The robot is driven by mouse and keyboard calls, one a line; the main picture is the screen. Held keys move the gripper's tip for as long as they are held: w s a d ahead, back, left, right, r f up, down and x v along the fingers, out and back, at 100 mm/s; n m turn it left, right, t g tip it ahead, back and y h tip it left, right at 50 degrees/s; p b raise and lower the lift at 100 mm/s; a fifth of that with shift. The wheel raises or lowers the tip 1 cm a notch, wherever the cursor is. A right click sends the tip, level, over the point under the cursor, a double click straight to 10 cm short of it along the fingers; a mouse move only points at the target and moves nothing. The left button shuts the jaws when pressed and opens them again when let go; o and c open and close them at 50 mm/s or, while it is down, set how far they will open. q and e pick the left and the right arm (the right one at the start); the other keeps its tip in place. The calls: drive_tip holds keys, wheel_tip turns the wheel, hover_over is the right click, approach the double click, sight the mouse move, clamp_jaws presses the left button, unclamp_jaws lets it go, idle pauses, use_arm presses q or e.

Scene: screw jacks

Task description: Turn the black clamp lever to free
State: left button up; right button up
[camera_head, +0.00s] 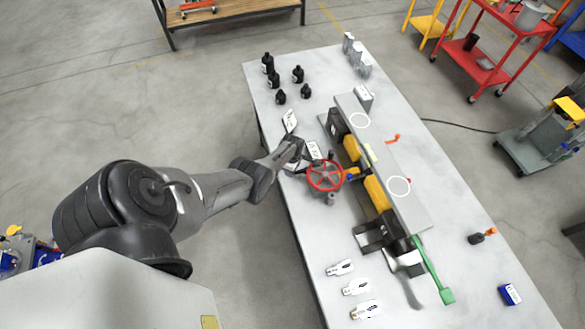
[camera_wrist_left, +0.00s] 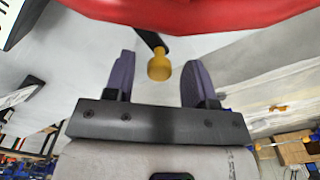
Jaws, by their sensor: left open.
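A red handwheel (camera_head: 325,175) sits on the near side of the screw-jack assembly. Its blurred red rim (camera_wrist_left: 200,12) crosses the top of the left wrist view. Below the rim a short black lever (camera_wrist_left: 148,38) with a yellow knob (camera_wrist_left: 159,66) points toward my left gripper (camera_wrist_left: 158,78). The fingers are open, one on each side of the knob, with gaps visible on both sides. In the head view my left gripper (camera_head: 298,163) is beside the wheel's left edge and hides most of the lever there. My right gripper is not in view.
A long grey beam (camera_head: 380,160) and yellow blocks (camera_head: 376,193) lie right of the wheel. A green-handled lever (camera_head: 435,272) sticks out at the near end. Black bottles (camera_head: 298,74) stand at the back, and metal fittings (camera_head: 340,268) lie in front. The table's left edge runs below my arm.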

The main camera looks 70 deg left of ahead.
use_arm(q)
wheel_tip(320, 180, up, 6)
drive_tip(key=p, duration=0.4)
drive_tip(key=shift+r, duration=0.15)
wheel_tip(320, 180, up, 8)
drive_tip(key=p, duration=0.1)
drive_tip(key=shift+f+p, duration=0.25)
drive_tip(key=shift+p, duration=0.15)
